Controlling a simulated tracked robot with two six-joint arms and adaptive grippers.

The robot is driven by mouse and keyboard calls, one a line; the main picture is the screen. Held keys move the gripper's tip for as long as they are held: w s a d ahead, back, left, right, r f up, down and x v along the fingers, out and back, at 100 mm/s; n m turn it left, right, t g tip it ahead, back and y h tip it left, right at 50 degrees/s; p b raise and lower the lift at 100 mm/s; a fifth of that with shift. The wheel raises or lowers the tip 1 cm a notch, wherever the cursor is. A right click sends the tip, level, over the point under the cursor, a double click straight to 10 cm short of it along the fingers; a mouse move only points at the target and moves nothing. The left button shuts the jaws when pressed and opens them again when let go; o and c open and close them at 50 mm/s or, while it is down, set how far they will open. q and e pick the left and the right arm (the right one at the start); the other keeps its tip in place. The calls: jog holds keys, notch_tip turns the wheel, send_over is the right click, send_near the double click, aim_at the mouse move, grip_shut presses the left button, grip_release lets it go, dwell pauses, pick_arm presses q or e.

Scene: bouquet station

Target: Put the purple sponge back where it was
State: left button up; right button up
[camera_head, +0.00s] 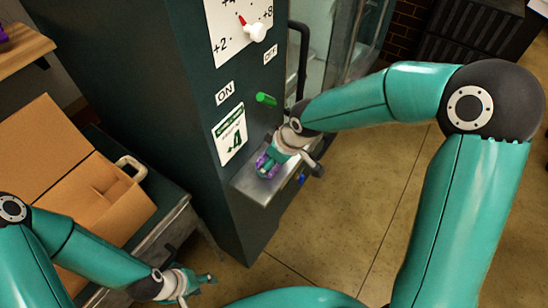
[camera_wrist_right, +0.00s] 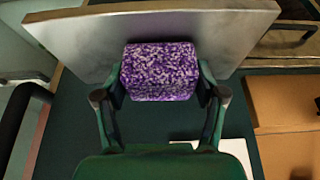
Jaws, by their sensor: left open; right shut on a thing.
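The purple speckled sponge (camera_wrist_right: 160,71) is between the fingertips of my right gripper (camera_wrist_right: 161,84), which is shut on it. In the head view, bits of purple show at my right gripper (camera_head: 268,167), over the small metal shelf (camera_head: 246,182) on the dark green cabinet. The shelf (camera_wrist_right: 90,40) is also right by the sponge in the wrist view. I cannot tell whether the sponge touches it. My left gripper (camera_head: 196,284) is open and empty at the bottom of the head view, away from the sponge.
The cabinet front carries a green peg (camera_head: 266,99), a dial (camera_head: 242,30) and a green-and-white sign (camera_head: 230,135). The floor right of the cabinet is clear.

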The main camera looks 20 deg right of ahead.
jog(key=o, duration=1.2)
jog(key=v, duration=1.2)
jog(key=shift+b, duration=0.3)
